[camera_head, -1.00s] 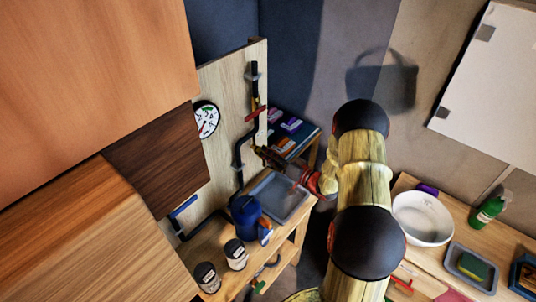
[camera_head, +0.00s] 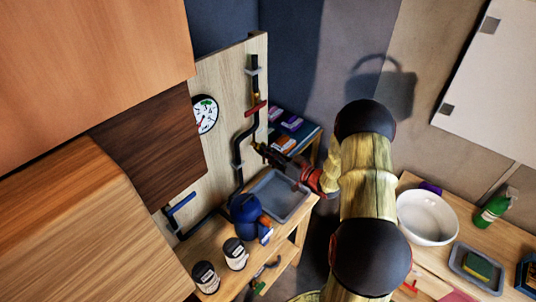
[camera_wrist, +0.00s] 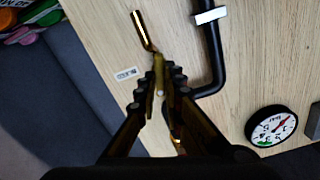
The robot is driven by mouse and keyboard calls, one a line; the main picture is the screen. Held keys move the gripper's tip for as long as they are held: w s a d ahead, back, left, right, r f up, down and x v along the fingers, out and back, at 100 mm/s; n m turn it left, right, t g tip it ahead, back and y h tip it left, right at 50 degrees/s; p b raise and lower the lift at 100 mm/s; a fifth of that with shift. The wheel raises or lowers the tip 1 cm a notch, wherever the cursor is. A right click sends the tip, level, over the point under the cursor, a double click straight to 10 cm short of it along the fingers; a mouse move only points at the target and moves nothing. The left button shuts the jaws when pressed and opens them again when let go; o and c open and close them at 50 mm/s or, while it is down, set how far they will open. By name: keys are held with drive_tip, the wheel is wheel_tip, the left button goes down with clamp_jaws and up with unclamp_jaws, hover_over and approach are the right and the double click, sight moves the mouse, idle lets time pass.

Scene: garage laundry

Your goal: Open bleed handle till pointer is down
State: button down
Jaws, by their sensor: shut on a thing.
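A round white pressure gauge (camera_head: 206,115) is on the upright wooden board. Its red pointer leans toward the lower left, away from the green zone at the top. The gauge also shows at the lower right of the wrist view (camera_wrist: 272,130). My gripper (camera_wrist: 160,84) is at the board, with its fingers closed together on the bleed handle. The fingers hide most of the handle. A bent brass piece (camera_wrist: 142,30) sticks out beyond the fingertips, beside a small label (camera_wrist: 127,73). In the head view my gripper (camera_head: 262,149) is right of the black pipe.
The black pipe (camera_head: 239,148) runs down the board, with a red handle (camera_head: 256,107) above my gripper. A grey tray (camera_head: 280,196), a blue container (camera_head: 244,215) and two jars (camera_head: 235,253) stand on the bench below. A blue handle (camera_head: 181,205) is at lower left.

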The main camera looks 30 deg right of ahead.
drive_tip(key=shift+f+n+b, duration=0.1)
drive_tip(key=shift+n+b, duration=0.3)
drive_tip(key=shift+n, duration=0.3)
drive_tip(key=c, duration=1.9)
unclamp_jaws()
drive_tip(key=v, duration=1.2)
drive_tip(key=shift+n, duration=0.3)
